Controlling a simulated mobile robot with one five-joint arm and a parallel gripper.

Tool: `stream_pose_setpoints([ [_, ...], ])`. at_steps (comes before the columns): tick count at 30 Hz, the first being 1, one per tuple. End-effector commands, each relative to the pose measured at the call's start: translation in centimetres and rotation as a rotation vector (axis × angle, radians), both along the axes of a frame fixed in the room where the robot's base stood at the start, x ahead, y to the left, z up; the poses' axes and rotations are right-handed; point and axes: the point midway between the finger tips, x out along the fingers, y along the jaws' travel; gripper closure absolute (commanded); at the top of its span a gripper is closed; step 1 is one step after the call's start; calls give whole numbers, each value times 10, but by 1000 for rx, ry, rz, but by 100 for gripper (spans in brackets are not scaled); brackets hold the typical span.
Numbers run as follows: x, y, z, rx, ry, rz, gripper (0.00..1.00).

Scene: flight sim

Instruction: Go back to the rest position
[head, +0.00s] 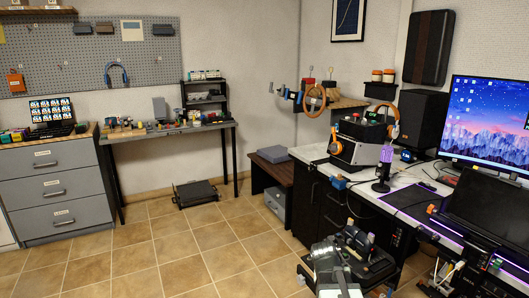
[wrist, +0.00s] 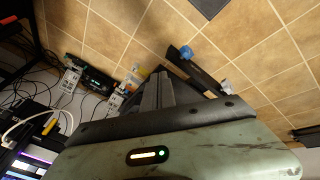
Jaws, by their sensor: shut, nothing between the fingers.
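My gripper (wrist: 158,76) shows in the wrist view as a narrow pair of grey fingers, close together with nothing visible between them. It points over the tiled floor, and a worn green panel with a small lit strip fills the bottom of that view. In the head view my folded arm (head: 335,268) is low in the picture, in front of the dark desk cabinet. The fingertips cannot be made out clearly there.
A white-topped desk (head: 405,200) with a monitor (head: 490,120) and a purple-lit microphone (head: 384,165) stands on the right. Cables (wrist: 45,75) and small boxes lie on the left of the wrist view. Tiled floor (head: 180,255) is open on the left, before the grey drawers (head: 55,190).

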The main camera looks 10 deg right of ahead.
Motion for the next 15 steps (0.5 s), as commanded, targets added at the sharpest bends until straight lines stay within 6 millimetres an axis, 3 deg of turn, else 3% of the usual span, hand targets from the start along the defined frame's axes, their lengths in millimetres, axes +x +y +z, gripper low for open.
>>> stream_pose_setpoints([
  [1, -3, 32, -4, 33, 21, 49, 100],
  [3, -9, 69, -9, 85, 55, 110, 100],
  [6, -26, 116, -15, 170, 114, 191, 100],
  [9, -59, 150, -20, 309, 213, 279, 100],
  [10, -68, 158, -20, 345, 258, 328, 100],
  [12, -65, 155, 15, 331, 255, 335, 100],
  [15, -64, 154, 44, 330, 254, 332, 100],
])
